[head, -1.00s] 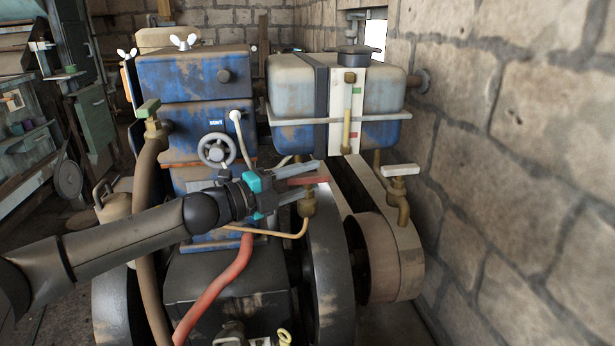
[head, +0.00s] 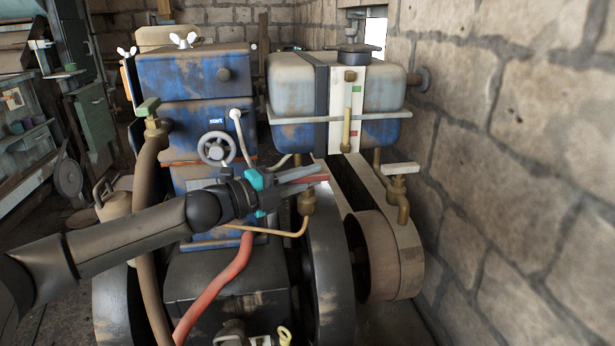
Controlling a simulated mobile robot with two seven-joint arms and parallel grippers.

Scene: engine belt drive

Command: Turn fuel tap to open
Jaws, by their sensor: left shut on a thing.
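The fuel tap (head: 307,203) appears to be the brass tap with a red lever, with a thin brass pipe bending away below it. Its red lever (head: 317,180) lies roughly level and is partly hidden by my fingers. My left gripper (head: 308,174) reaches in from the left and is shut on the red lever, its grey fingers along the lever. My right gripper does not show.
The blue fuel tank (head: 290,95) with a sight gauge sits above. A white-handled tap (head: 400,170) is at the right and a green-handled tap (head: 150,108) at the left. The flywheel (head: 330,270) and belt are close below. A stone wall (head: 520,180) bounds the right.

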